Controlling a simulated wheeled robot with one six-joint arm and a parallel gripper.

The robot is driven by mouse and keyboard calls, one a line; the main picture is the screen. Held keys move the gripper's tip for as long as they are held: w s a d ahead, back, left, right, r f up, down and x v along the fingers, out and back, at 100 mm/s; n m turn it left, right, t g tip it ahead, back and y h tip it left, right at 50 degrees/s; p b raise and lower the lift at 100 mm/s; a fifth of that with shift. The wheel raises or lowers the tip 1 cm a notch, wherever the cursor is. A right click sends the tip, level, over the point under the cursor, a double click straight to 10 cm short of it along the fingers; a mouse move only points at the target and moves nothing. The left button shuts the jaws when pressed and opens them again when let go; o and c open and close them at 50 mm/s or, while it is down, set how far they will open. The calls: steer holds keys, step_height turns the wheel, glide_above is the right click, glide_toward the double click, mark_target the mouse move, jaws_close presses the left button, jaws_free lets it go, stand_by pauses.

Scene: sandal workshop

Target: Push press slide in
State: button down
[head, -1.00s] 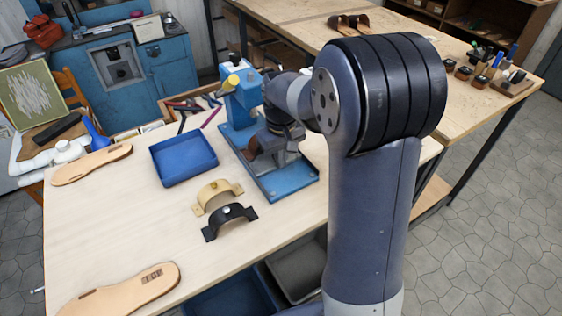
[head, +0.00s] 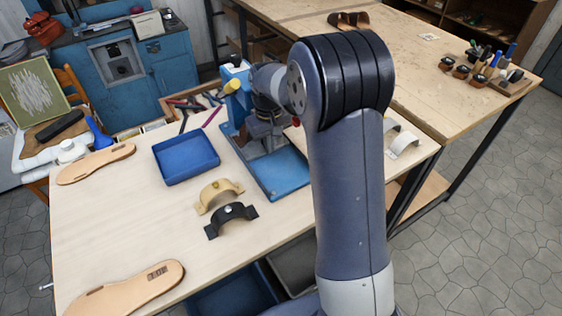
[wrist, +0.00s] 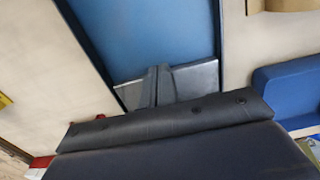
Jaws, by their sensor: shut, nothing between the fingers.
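The blue press (head: 233,108) stands on the workbench, partly behind my arm. Its blue base plate (head: 284,180) runs toward the front and also shows in the wrist view (wrist: 150,35). The grey metal slide (wrist: 196,80) lies across the plate in the wrist view, right in front of my gripper. My gripper (wrist: 155,84) is shut and empty, its fingertips at the slide; whether they touch it I cannot tell. In the head view, my wrist hides the fingers and part of the slide.
A blue tray (head: 186,158) is left of the press. A tan strap (head: 219,193) and a black strap (head: 231,219) lie in front of it. Sole pieces (head: 95,163) (head: 125,290) lie at the left. Pliers (head: 185,104) are behind the tray.

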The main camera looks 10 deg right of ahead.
step_height(320, 180, up, 7)
steer(key=p, duration=0.5)
steer(key=shift+s, duration=0.3)
steer(key=shift+d+f, duration=0.1)
steer(key=shift+f, duration=0.1)
steer(key=f+b, duration=0.6)
steer(key=f, duration=0.1)
steer(key=shift+w+f, duration=0.1)
steer(key=shift+w, duration=0.15)
steer(key=shift+s+d+r, duration=0.15)
steer(key=shift+s+r, duration=0.05)
steer(key=shift+s, duration=0.65)
steer(key=shift+r, duration=0.1)
